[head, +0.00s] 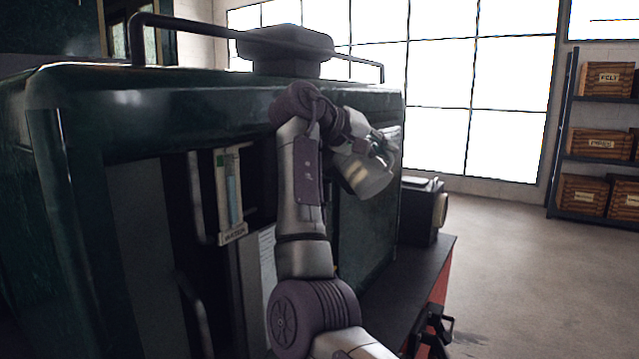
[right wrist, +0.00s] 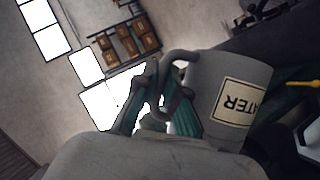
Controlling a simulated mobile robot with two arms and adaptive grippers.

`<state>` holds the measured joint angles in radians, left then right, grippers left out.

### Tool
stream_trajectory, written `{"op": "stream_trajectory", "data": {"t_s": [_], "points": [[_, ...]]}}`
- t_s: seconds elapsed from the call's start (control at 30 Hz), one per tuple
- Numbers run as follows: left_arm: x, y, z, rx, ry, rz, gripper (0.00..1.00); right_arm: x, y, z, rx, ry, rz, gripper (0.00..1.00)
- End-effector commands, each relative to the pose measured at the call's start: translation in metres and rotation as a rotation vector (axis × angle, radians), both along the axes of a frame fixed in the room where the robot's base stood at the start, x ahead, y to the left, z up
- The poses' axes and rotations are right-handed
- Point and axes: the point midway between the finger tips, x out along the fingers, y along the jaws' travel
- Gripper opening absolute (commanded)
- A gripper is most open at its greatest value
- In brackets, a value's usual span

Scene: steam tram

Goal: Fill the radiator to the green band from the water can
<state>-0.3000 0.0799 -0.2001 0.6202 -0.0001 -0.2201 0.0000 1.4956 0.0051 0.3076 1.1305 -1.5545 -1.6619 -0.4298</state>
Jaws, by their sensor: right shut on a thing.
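The water can (head: 362,178) is a pale grey metal can, held tilted beside the dark green tram body (head: 200,112). In the right wrist view the can (right wrist: 222,88) shows a label ending in "ATER", turned over. My right gripper (head: 378,146) is shut on the can's handle (right wrist: 176,78). A tall gauge (head: 233,198) labelled "WATER" sits in a recess of the tram front, with a small green mark (head: 221,158) near its top. Its tube looks bluish; I cannot read the level exactly. No pouring stream shows. I cannot identify the radiator's filler opening. My left gripper is out of view.
A dark box-like cap (head: 285,50) and a handrail (head: 190,22) stand on the tram's roof. A lamp (head: 438,212) sits on the black ledge (head: 405,275) at the right. Shelves with wooden crates (head: 597,143) stand far right. The floor between is clear.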

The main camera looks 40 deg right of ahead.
Motion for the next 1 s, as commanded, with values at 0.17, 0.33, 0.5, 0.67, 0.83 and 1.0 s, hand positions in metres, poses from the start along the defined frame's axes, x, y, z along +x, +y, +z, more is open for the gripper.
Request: {"op": "stream_trajectory", "data": {"t_s": [0.17, 0.33, 0.5, 0.67, 0.83, 1.0], "points": [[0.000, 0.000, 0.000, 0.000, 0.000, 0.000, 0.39, 0.000, 0.000, 0.001, -0.002, -0.002, 0.000, 0.00], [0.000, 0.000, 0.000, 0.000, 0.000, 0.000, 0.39, 0.001, 0.000, 0.005, -0.004, 0.013, 0.000, 0.00], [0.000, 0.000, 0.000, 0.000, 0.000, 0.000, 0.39, 0.005, 0.001, 0.012, -0.011, 0.057, 0.000, 0.00], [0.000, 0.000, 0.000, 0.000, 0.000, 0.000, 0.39, 0.007, 0.001, 0.016, -0.015, 0.084, -0.001, 0.00], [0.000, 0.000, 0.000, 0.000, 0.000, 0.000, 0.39, 0.008, 0.001, 0.017, -0.014, 0.088, -0.001, 0.00], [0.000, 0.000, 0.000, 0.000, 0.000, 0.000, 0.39, 0.008, 0.001, 0.017, -0.015, 0.088, 0.000, 0.00]]}}
